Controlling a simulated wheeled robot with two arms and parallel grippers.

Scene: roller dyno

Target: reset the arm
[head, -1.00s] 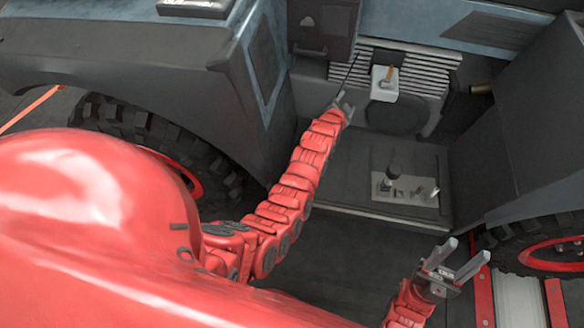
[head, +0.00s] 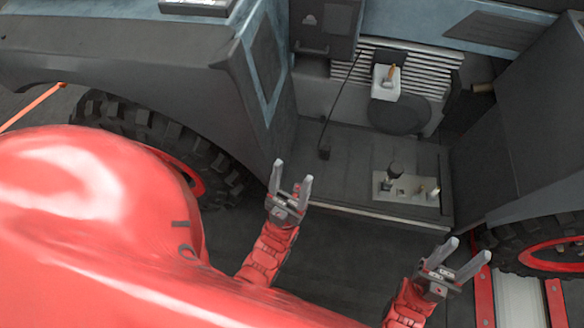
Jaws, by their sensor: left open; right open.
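My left gripper (head: 291,185) is open and empty, held in front of the vehicle's open cab floor, its fingers pointing up in the picture. My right gripper (head: 456,255) is also open and empty, at the lower right near the front edge of the cab floor. Both red arms come in from below, and neither gripper touches anything that I can see.
A floor panel (head: 419,189) with a dark knob and small levers lies on the cab floor. A thin dark lever (head: 339,108) stands left of the seat grille. Tyres (head: 150,130) flank the cab.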

